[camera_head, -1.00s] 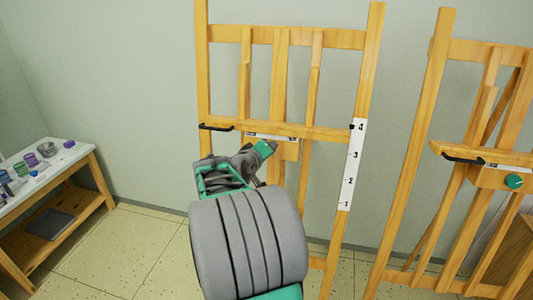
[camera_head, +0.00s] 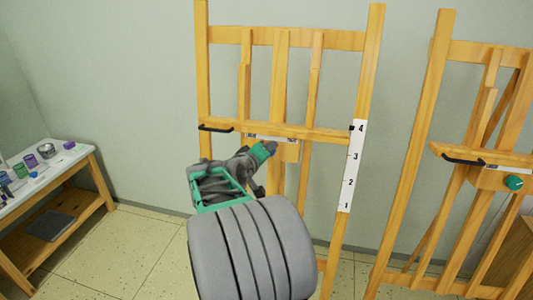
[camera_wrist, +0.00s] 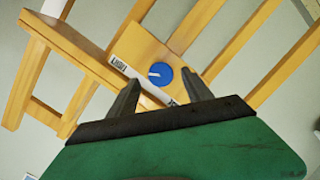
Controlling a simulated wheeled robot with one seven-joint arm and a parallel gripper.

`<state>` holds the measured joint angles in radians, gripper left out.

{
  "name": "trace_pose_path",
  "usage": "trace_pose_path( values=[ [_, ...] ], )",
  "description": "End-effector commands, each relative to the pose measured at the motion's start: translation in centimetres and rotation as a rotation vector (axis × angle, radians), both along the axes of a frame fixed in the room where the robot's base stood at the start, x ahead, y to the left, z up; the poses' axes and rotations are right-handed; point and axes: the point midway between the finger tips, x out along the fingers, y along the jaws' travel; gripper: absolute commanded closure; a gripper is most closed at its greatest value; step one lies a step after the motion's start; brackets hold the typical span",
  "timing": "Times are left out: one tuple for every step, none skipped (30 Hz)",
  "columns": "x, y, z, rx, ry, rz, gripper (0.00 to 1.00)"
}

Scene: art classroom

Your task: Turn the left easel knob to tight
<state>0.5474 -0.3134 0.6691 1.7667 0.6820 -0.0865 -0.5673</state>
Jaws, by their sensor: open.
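The left easel (camera_head: 204,70) stands against the wall, with a wooden block below its tray rail. The left easel's blue knob (camera_wrist: 161,74) shows on this block in the wrist view, with a white mark from its middle toward the left. A white label strip (camera_wrist: 126,68) with dark print lies beside it; the print is too small to read. My gripper (camera_wrist: 159,80) is open, its dark fingers on either side of the knob in the picture. I cannot tell whether they touch it. In the head view my gripper (camera_head: 262,151) covers the knob.
A second easel (camera_head: 437,70) with a green knob (camera_head: 514,182) stands at the right. The left easel has a black handle (camera_head: 215,129) and a numbered white scale (camera_head: 351,165). A low table (camera_head: 75,152) with paint jars stands at the left. Bare floor lies between.

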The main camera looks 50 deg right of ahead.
Motion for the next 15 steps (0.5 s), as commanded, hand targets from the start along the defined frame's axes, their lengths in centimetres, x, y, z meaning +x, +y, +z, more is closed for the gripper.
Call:
trace_pose_path(
  values=[
    [-0.2,1.1,0.5,-0.001,-0.003,0.005,0.42],
    [-0.3,1.7,0.7,-0.002,-0.003,0.005,0.42],
    [-0.6,2.5,0.9,-0.001,-0.003,0.005,0.42],
    [-0.8,3.0,1.1,-0.001,-0.002,0.005,0.42],
    [-0.9,3.5,1.3,-0.001,-0.002,0.005,0.42],
    [-1.1,4.1,1.5,-0.002,-0.002,0.004,0.42],
    [-1.2,4.4,1.6,-0.001,-0.002,0.004,0.42],
    [-1.3,4.7,1.7,-0.001,-0.001,0.003,0.42],
    [-1.4,4.9,1.8,-0.001,-0.001,0.003,0.42],
    [-1.5,5.0,1.8,0.000,-0.001,0.002,0.42],
    [-1.6,5.1,1.9,0.000,0.000,0.001,0.42],
    [-1.6,5.1,1.9,0.000,0.000,0.000,0.42],
    [-1.6,5.1,1.9,0.000,0.000,0.000,0.42],
    [-1.6,5.1,1.9,0.000,0.000,0.000,0.42],
    [-1.6,5.1,1.9,0.000,0.000,0.000,0.42]
  ],
)
